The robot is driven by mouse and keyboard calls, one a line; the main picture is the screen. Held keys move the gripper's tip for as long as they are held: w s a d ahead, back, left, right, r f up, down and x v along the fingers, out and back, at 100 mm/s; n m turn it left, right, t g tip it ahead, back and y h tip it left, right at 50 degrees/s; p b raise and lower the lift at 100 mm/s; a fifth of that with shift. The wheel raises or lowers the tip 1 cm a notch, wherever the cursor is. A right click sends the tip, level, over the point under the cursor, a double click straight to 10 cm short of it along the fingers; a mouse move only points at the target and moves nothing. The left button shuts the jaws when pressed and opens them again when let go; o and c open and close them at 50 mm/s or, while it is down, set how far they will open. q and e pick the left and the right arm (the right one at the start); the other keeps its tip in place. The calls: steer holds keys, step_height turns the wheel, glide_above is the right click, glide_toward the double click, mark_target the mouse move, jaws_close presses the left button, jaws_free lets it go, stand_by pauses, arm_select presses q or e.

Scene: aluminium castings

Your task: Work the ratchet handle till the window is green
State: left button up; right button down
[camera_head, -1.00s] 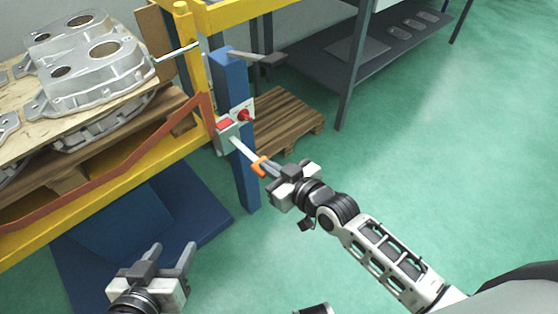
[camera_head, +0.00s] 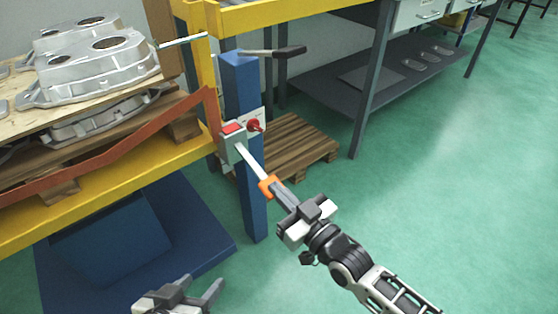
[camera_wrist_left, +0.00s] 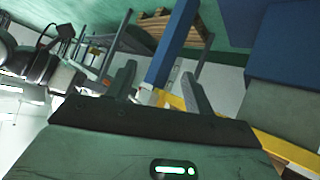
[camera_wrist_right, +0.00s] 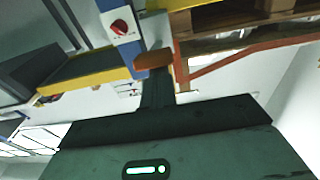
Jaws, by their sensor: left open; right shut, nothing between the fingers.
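The ratchet handle is a pale lever (camera_head: 252,163) with an orange end (camera_head: 268,186), slanting down and right from a grey box on the blue post (camera_head: 246,90). The window (camera_head: 232,128) on that box is red. My right gripper (camera_head: 279,195) is shut, with its fingertips at the orange end; in the right wrist view the orange end (camera_wrist_right: 153,60) lies across the shut fingertips (camera_wrist_right: 156,82). Nothing shows between the fingers. My left gripper (camera_head: 203,284) is open and empty at the bottom; its spread fingers show in the left wrist view (camera_wrist_left: 157,72).
A red knob (camera_head: 254,125) sits beside the window. A black-gripped lever (camera_head: 285,51) projects above on the post. The yellow rack (camera_head: 120,185) with castings (camera_head: 95,65) stands left. A pallet (camera_head: 290,150) lies behind. Green floor is clear at right.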

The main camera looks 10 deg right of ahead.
arm_select(q)
steer(key=shift+r, duration=0.1)
arm_select(e)
steer(key=shift+f, duration=0.2)
step_height(320, 180, up, 5)
steer(key=s+p, duration=0.1)
steer(key=p, duration=0.5)
arm_select(q)
step_height(320, 180, up, 7)
steer(key=s+a+t, duration=0.1)
steer(key=a, duration=0.1)
steer(key=shift+y, duration=0.4)
arm_select(e)
steer(key=v, duration=1)
steer(key=shift+d, duration=0.3)
arm_select(q)
steer(key=shift+s, duration=0.1)
arm_select(e)
steer(key=shift+f, duration=0.1)
arm_select(q)
steer(key=shift+f, duration=0.2)
arm_select(e)
steer(key=s+a+f+m+g+h, duration=0.1)
steer(key=s+f+m+g+h, duration=0.1)
steer(key=s+m+g+h, duration=0.1)
steer(key=s+g+h, duration=0.1)
steer(key=s+g, duration=0.1)
steer(key=shift+s+f+m+g+h, duration=0.3)
steer(key=shift+f+g+h, duration=0.05)
steer(key=shift+g+h, duration=0.05)
